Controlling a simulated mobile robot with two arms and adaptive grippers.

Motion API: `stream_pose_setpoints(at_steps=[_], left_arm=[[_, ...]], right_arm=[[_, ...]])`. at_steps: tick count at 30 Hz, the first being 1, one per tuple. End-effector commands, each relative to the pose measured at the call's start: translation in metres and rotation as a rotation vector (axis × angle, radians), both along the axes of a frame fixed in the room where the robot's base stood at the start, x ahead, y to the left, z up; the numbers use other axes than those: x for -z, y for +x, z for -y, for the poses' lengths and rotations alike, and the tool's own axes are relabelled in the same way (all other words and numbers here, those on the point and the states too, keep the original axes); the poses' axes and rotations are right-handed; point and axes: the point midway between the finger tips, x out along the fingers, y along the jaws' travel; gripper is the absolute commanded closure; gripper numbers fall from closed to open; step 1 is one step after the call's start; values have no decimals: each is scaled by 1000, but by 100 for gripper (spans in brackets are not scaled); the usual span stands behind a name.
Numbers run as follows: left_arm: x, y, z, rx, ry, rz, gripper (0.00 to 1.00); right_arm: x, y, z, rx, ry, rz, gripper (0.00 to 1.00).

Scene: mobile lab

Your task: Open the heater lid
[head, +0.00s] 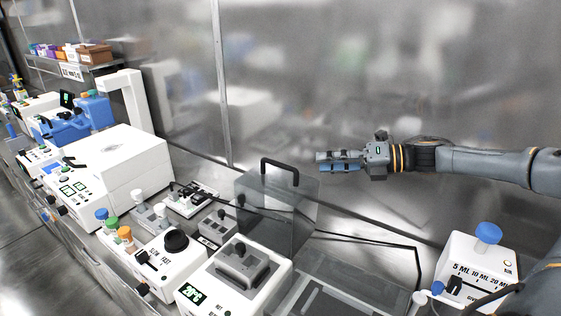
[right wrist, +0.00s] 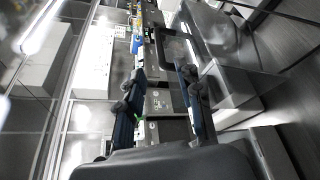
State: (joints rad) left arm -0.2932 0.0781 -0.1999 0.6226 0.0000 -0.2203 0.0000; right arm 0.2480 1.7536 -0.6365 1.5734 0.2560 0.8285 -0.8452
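A white heater unit (head: 235,283) with a green temperature display is at the bottom middle of the head view. A grey see-through lid (head: 272,212) with a black arched handle (head: 281,167) stands raised beside the heater's far right side; I cannot make out its hinge. My right gripper (head: 322,161) is in the air to the right of the handle, fingers pointing left and apart from it. In the right wrist view its two fingers (right wrist: 162,103) are spread with nothing held between them. My left gripper is out of view.
A white box-shaped machine (head: 130,175) and several small devices line the bench to the left. A white dispenser with a blue cap (head: 480,262) stands at right. A shiny metal wall (head: 350,70) runs behind. A black cable crosses the bench.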

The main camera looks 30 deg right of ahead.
Motion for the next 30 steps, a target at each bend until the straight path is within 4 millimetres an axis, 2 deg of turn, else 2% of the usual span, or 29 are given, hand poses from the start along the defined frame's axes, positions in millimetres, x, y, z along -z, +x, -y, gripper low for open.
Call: stream_pose_setpoints(at_steps=[4,8,21,30], left_arm=[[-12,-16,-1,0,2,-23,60],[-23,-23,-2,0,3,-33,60],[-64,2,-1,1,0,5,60],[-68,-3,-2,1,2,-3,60]], right_arm=[[0,17,-15,2,9,6,64],[2,30,-28,0,10,6,64],[17,84,-74,5,6,5,64],[25,95,-84,5,1,3,64]])
